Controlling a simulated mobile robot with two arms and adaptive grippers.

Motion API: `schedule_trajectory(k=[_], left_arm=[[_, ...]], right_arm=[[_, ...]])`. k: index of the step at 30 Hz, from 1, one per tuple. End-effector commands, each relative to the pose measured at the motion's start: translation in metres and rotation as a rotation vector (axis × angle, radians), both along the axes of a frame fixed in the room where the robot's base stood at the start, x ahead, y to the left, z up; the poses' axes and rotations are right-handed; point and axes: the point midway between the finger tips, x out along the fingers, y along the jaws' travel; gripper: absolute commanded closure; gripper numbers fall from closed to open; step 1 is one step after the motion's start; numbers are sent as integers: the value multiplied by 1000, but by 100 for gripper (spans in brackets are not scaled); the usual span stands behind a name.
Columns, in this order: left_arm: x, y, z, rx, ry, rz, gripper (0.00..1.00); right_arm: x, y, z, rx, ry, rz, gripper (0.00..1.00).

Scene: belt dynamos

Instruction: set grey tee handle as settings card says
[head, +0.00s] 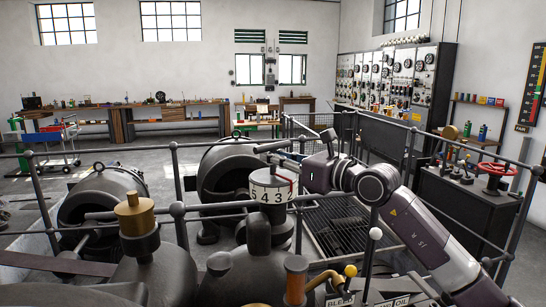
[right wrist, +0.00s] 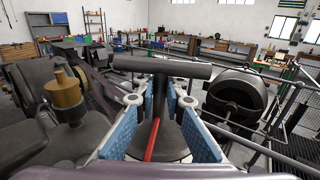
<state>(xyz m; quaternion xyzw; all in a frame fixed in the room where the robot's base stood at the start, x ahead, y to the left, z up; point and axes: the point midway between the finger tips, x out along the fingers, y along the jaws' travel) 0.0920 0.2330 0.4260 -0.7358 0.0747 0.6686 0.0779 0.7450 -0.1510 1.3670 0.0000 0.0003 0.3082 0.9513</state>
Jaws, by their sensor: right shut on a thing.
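The grey tee handle (head: 273,146) stands above a white number drum (head: 271,189) in the head view. In the right wrist view the handle's crossbar (right wrist: 162,67) lies across, just beyond the blue finger pads. My right gripper (right wrist: 160,103) is shut on the handle, its pads on either side of the stem below the bar. A red pointer (right wrist: 152,138) shows between the pads. My left gripper is not in view. I cannot make out a settings card.
A brass-topped cylinder (head: 133,215) stands left of the drum. A yellow-knobbed lever (head: 350,271) and a white-knobbed lever (head: 375,234) rise in front. Dark railings (head: 176,170) surround the machines. A red handwheel (head: 497,169) sits on a black cabinet at right.

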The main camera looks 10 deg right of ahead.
Motion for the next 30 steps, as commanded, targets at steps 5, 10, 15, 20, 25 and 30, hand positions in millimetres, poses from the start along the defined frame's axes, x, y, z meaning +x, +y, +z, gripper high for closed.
schedule_trajectory(k=[5,10,15,20,25,30], left_arm=[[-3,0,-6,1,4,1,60],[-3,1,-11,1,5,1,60],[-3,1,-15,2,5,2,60],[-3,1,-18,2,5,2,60],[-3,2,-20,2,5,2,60],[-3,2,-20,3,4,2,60]], right_arm=[[1,-4,2,6,-3,73,100],[1,-3,2,7,-4,142,100],[1,-3,3,6,-5,195,100],[1,-3,3,5,-5,229,100],[1,-3,4,5,-6,249,100],[1,-3,4,5,-6,255,100]])
